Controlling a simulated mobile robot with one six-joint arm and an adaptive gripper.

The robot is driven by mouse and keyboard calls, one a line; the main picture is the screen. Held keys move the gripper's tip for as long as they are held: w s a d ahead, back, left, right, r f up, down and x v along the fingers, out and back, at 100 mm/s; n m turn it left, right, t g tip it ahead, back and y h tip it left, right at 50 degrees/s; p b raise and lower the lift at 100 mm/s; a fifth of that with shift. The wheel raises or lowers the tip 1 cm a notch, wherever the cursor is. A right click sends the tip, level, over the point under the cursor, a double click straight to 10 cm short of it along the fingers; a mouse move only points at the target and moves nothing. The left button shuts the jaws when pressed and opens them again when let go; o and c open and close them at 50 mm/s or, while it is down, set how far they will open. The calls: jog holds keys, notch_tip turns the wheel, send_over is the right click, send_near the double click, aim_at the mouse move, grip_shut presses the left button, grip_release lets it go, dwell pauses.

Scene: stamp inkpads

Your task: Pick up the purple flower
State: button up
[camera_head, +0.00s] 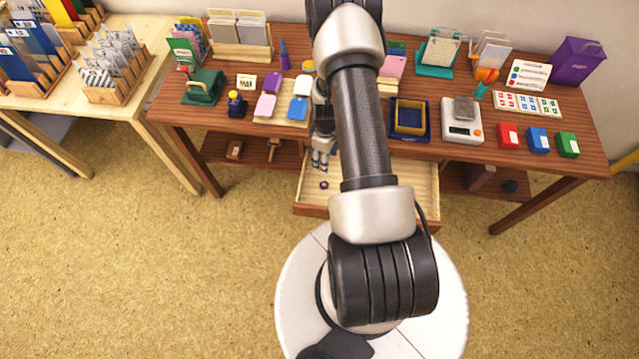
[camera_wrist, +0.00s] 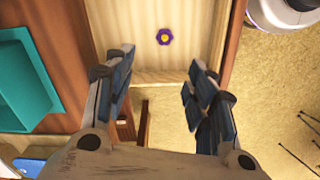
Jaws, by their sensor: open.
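The purple flower (camera_wrist: 164,36) is small, with a yellow centre, and lies on the bare floor of the open wooden drawer (camera_wrist: 190,70). In the head view the flower (camera_head: 324,184) is in the left part of the drawer (camera_head: 418,180), which sticks out under the table. My gripper (camera_wrist: 160,85) is open and empty, with its fingers spread on either side in the wrist view and the flower showing beyond the gap between them. In the head view my gripper (camera_head: 320,160) hangs over the drawer, close to the flower and partly hidden by my arm.
The brown table (camera_head: 350,135) above the drawer carries several items, among them coloured cards, a navy tray (camera_head: 409,120), a white scale (camera_head: 462,122) and red, blue and green boxes. A teal tray (camera_wrist: 25,85) lies left in the wrist view. The visible drawer floor around the flower is clear.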

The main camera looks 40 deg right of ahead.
jog(key=b, duration=0.3)
send_over(324, 184)
jog(key=f, duration=1)
jog(key=shift+w+d+f, duration=0.2)
jog(key=shift+w+d, duration=0.05)
jog(key=shift+d, duration=0.05)
jog(key=shift+s+a+f+b, duration=0.15)
jog(key=shift+f+b, duration=0.35)
jog(key=shift+f, duration=0.85)
jog(key=shift+s+a+f+b, duration=0.15)
jog(key=shift+f+b, duration=0.35)
jog(key=shift+f, duration=0.8)
jog(key=shift+c, duration=0.3)
jog(key=c, duration=0.7)
